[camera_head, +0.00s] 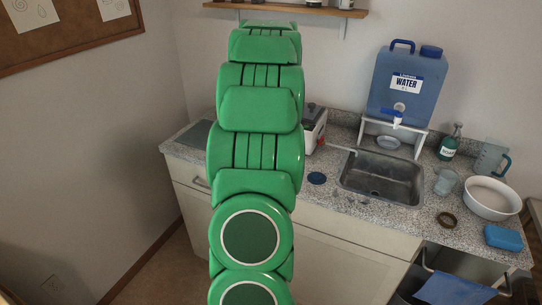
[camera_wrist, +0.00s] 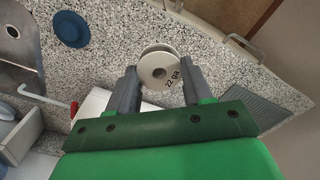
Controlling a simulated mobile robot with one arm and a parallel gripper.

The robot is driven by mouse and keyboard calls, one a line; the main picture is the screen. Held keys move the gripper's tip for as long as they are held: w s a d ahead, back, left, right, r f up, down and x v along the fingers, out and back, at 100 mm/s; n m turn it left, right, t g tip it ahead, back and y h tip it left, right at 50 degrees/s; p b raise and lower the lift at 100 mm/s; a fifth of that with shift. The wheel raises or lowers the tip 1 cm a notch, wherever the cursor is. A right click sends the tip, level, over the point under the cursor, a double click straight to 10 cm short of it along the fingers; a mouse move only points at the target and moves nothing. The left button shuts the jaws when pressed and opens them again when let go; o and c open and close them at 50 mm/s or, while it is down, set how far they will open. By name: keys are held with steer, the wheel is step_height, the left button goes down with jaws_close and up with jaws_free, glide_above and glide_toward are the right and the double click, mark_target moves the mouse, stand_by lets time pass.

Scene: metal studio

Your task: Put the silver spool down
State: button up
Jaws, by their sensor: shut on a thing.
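The silver spool (camera_wrist: 160,68) shows in the wrist view as a pale round reel with a centre hole and dark lettering. My gripper (camera_wrist: 159,88) is shut on it, with one grey finger at each side. The spool is over or against the speckled counter (camera_wrist: 110,50); I cannot tell whether it touches it. In the head view my green arm hides the gripper and the spool.
The counter (camera_head: 330,210) also holds a sink (camera_head: 385,175), a blue disc (camera_head: 317,178), a dark ring (camera_head: 447,220), a white bowl (camera_head: 490,198) and a blue water container (camera_head: 405,85). A grey ribbed mat (camera_wrist: 252,112) lies near the spool. A white device (camera_head: 312,130) stands behind my arm.

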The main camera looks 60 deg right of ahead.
steer(key=w+d+f, duration=0.1)
steer(key=d+f, duration=0.1)
steer(key=w+d+f, duration=0.1)
steer(key=f, duration=0.1)
steer(key=w+d+f, duration=0.1)
steer(key=d+f, duration=0.1)
steer(key=shift+d+f, duration=0.15)
steer(key=shift+d, duration=0.15)
steer(key=shift+f, duration=1.6)
steer(key=shift+f, duration=0.15)
steer(key=o, duration=1)
steer(key=shift+d, duration=0.1)
step_height(320, 180, up, 12)
steer(key=shift+r, duration=0.15)
